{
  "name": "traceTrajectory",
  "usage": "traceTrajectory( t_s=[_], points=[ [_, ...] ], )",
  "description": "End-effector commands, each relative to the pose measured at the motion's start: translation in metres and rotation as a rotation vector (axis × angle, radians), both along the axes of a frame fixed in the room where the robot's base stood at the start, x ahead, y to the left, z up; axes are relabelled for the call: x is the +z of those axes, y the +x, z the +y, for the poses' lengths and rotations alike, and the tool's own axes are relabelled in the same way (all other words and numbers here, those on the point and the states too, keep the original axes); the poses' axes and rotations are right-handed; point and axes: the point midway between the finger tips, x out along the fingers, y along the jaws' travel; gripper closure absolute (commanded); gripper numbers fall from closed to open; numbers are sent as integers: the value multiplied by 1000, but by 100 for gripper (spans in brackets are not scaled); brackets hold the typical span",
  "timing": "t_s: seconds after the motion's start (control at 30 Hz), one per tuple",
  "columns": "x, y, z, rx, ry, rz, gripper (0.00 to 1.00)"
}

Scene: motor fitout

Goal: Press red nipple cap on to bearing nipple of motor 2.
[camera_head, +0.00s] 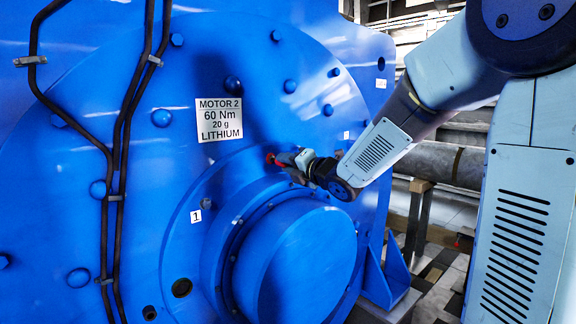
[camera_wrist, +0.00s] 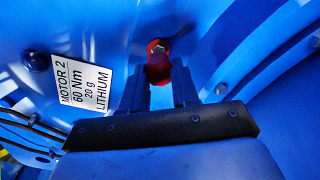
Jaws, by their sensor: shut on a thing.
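Motor 2 (camera_head: 150,200) is the big blue housing; its plate (camera_head: 220,119) reads "MOTOR 2, 60 Nm, 20 g, LITHIUM". The plate also shows in the wrist view (camera_wrist: 85,86). My gripper (camera_head: 284,159) is at the motor face, right of and below the plate. In the wrist view my gripper (camera_wrist: 159,76) is shut on the red nipple cap (camera_wrist: 158,70), between the two dark fingertips. Past the fingertips a red ring surrounds a small greyish part (camera_wrist: 159,47), perhaps the bearing nipple. I cannot tell whether the cap is seated on it. In the head view only a red spot of the cap (camera_head: 269,158) shows.
The round bearing cover (camera_head: 305,255) bulges out below my gripper. Dark pipes (camera_head: 118,150) run down the motor's left side. Bolt heads (camera_head: 162,118) stick out of the face. Grey pipework (camera_head: 440,164) lies beyond the motor at right.

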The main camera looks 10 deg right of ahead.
Motion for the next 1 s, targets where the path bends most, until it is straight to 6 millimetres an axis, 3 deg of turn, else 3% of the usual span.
traceTrajectory(
  t_s=[1.0],
  points=[
    [0, 13, 8, -1, 0, 1, 98]
  ],
)
